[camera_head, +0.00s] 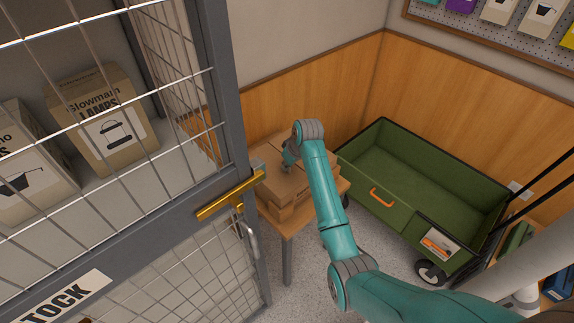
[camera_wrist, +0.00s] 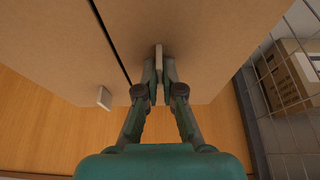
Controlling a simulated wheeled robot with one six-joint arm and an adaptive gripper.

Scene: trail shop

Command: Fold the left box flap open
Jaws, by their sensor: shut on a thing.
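A brown cardboard box (camera_head: 292,190) sits on a small wooden table beside the wire cage. In the wrist view its top shows two flaps split by a dark seam. My gripper (camera_head: 287,165) is at the box top, and its fingertips are partly hidden in the head view. In the wrist view my gripper (camera_wrist: 160,80) is shut on a pale tab (camera_wrist: 158,58) on the cage-side flap (camera_wrist: 200,35), the left one in the head view. The other flap (camera_wrist: 50,45) has its own pale tab (camera_wrist: 104,97), untouched. Both flaps look flat.
The wire cage door (camera_head: 225,110) with a brass latch (camera_head: 230,195) stands close on the left. Lamp boxes (camera_head: 105,120) sit behind its mesh. A green wagon (camera_head: 420,180) stands right of the table, and a wood-panelled wall (camera_head: 300,80) runs behind.

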